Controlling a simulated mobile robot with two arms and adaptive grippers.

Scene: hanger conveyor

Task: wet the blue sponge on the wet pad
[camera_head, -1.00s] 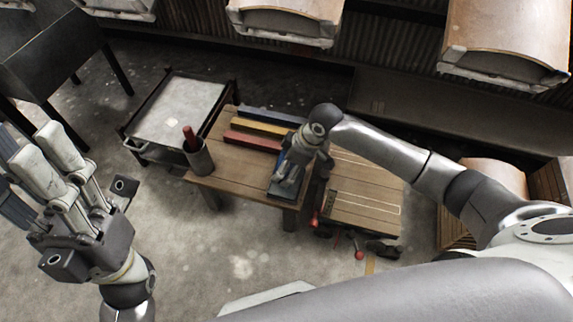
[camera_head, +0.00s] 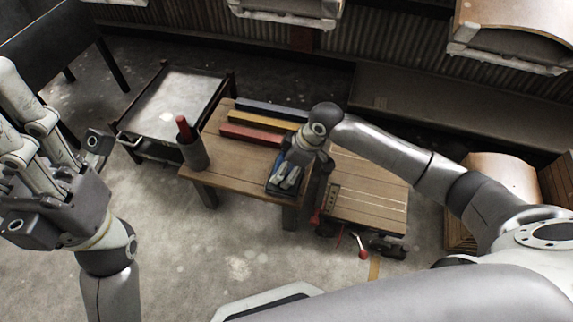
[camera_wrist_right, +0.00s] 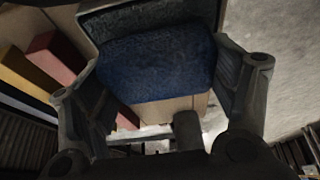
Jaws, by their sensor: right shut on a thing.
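The blue sponge (camera_wrist_right: 155,62) is between the fingers of my right gripper (camera_wrist_right: 168,85) in the right wrist view, and the gripper is shut on it. In the head view my right gripper (camera_head: 288,176) is low over the dark wet pad (camera_head: 277,191) at the wooden table's front right corner. The pad's dark edge (camera_wrist_right: 150,17) shows behind the sponge in the wrist view. I cannot tell whether the sponge touches the pad. My left gripper (camera_head: 14,112) is at the far left, its fingers spread and empty, away from the table.
A cart (camera_head: 172,104) stands to the left. A slatted bench (camera_head: 367,190) stands close on the right.

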